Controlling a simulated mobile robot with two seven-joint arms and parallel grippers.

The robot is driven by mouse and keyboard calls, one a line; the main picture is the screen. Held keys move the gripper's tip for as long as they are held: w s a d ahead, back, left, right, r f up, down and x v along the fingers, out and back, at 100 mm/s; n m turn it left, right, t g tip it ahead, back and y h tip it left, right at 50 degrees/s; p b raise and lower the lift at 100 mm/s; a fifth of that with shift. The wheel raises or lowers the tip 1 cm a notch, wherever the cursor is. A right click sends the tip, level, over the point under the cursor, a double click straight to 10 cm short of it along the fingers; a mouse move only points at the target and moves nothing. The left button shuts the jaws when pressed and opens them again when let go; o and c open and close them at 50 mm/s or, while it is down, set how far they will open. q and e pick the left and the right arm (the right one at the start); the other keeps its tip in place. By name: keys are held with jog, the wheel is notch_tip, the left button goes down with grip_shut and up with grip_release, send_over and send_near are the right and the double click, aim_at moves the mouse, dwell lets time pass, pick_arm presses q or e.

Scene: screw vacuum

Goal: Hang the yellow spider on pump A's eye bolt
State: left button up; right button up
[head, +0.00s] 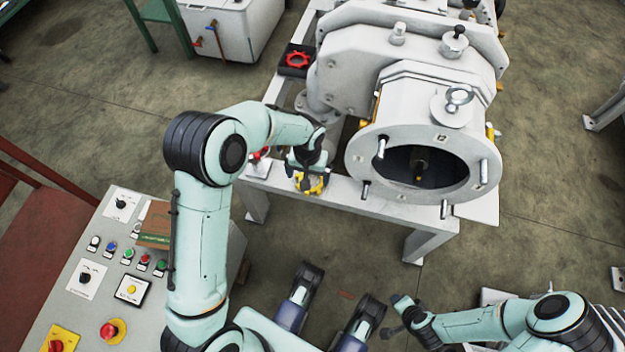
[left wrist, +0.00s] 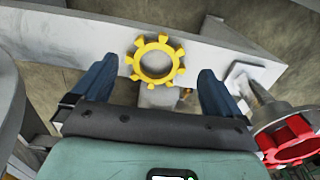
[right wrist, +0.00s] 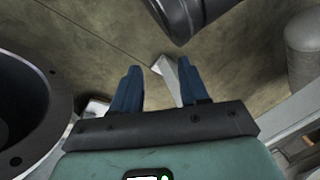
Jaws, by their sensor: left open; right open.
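The yellow spider (head: 319,186), a toothed ring, is at the white frame beam below and left of the pump (head: 420,130). In the left wrist view the spider (left wrist: 157,44) shows ahead, between my open left fingers (left wrist: 156,72) and apart from both. In the head view my left gripper (head: 306,164) is just above the spider and partly covers it. The silver eye bolt (head: 459,97) stands on top of the pump's front housing, with nothing on its ring. My right gripper (head: 403,308) is open and empty at lower right, low in front of the pump; its fingers (right wrist: 159,68) show in its wrist view.
Another red wheel (head: 297,60) is left of the pump. Studs (head: 381,146) stick out around the pump's round opening. A control panel (head: 85,250) stands at lower left.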

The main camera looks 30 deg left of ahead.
pick_arm(q)
notch_tip(320, 180, down, 3)
jog(key=shift+f+b, duration=0.1)
jog(key=shift+b, duration=0.2)
jog(key=f+b, duration=0.1)
jog(key=f, duration=0.1)
jog(key=f+b, duration=0.1)
jog(key=f, duration=0.2)
jog(key=shift+s+a+f, duration=0.1)
jog(key=shift+s, duration=0.1)
jog(key=c, duration=0.8)
pick_arm(e)
jog(key=s+f+g, duration=0.2)
jog(key=s+f, duration=0.3)
jog(key=shift+s+d, duration=0.25)
jog(key=shift+d, duration=0.15)
